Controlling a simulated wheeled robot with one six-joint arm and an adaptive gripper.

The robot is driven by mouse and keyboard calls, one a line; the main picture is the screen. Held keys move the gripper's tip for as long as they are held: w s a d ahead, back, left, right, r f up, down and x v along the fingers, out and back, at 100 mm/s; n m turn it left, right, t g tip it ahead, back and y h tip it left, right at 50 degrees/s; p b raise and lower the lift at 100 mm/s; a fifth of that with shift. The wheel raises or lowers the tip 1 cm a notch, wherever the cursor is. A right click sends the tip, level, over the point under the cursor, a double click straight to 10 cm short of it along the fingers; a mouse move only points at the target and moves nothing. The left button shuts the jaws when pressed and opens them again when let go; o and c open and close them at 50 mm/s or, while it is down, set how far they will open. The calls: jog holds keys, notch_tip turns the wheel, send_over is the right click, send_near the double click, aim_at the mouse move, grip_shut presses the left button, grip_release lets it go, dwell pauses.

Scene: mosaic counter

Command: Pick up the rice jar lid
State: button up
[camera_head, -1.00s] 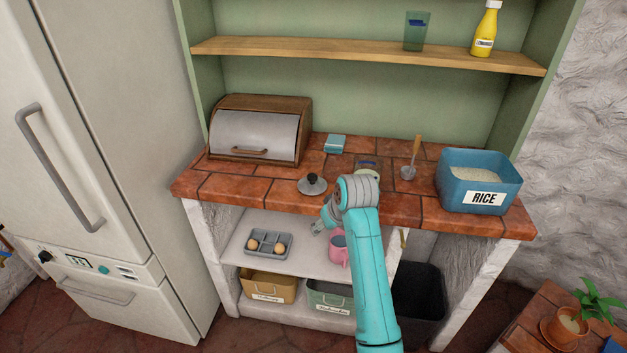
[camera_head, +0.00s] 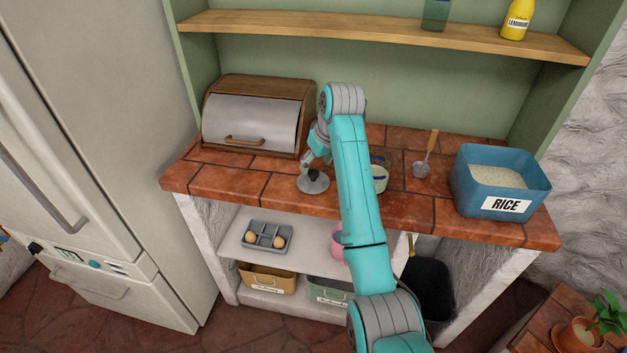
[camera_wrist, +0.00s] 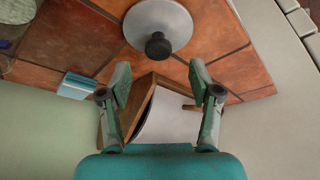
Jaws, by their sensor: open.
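The lid (camera_head: 313,181) is a grey disc with a black knob, lying flat on the brick-tiled counter in front of the bread box. In the wrist view the lid (camera_wrist: 158,22) is at the top centre, with its knob toward me. My gripper (camera_head: 309,162) is just above the lid in the head view. In the wrist view my gripper (camera_wrist: 159,72) has its two fingers spread wide with nothing between them; the knob shows just beyond the fingertips. The open blue bin marked RICE (camera_head: 505,206) stands at the counter's right end.
A bread box (camera_head: 252,124) stands behind the lid on the left. A jar (camera_head: 380,178), partly hidden by my arm, and a wooden-handled scoop (camera_head: 424,163) are to the right. A shelf (camera_head: 390,32) runs above. An egg tray (camera_head: 266,235) sits below the counter.

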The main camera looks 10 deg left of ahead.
aim_at(313, 171)
jog(key=shift+x, duration=2.7)
jog(key=shift+d, duration=0.15)
grip_shut()
